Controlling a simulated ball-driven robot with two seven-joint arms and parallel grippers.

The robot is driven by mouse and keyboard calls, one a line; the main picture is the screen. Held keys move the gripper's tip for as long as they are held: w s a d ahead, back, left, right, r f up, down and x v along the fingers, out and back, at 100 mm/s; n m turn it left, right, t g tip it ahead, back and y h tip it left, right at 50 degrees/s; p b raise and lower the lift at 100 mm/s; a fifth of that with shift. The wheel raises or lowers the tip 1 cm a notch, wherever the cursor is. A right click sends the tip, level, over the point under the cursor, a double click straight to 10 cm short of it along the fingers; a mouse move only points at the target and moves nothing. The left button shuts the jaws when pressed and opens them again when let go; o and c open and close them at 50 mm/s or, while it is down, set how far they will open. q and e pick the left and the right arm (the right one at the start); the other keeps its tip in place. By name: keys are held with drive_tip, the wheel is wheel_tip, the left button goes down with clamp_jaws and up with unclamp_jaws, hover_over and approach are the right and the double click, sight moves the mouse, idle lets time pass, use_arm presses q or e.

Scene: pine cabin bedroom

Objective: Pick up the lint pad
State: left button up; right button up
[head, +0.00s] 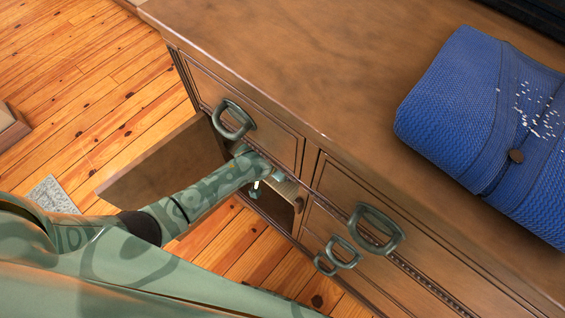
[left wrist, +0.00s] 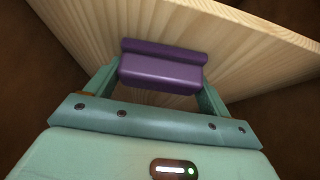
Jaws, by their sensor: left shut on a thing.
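The lint pad (left wrist: 163,68) is a purple block with a wider ridge along its top edge. It shows in the left wrist view between the two fingers of my left gripper (left wrist: 160,76), which is shut on it. A pale wooden board lies right behind the pad; I cannot tell whether they touch. In the head view my left arm reaches into the cabinet's open compartment (head: 283,212), under a drawer. The gripper there is mostly hidden and the pad cannot be made out. My right gripper is not in view.
The open cabinet door (head: 165,165) stands left of my left arm. Drawer handles (head: 233,119) stick out of the dresser's front. A folded blue cloth (head: 460,110) with white specks lies on the dresser top (head: 300,50). The wooden floor at left is mostly clear.

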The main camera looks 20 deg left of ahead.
use_arm(q)
drive_tip(key=shift+r+p, duration=0.5)
drive_tip(key=shift+p, duration=0.05)
drive_tip(key=s+a+p, duration=0.3)
drive_tip(key=s, duration=0.5)
drive_tip(key=s+a+p, duration=0.3)
drive_tip(key=s, duration=0.6)
drive_tip(key=shift+f+p, duration=0.2)
drive_tip(key=shift+p, duration=0.2)
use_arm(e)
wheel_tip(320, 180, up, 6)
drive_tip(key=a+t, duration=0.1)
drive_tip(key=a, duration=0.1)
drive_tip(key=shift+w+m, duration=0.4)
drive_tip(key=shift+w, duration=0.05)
use_arm(q)
drive_tip(key=shift+a, duration=0.1)
drive_tip(key=o, duration=0.4)
drive_tip(key=c, duration=0.3)
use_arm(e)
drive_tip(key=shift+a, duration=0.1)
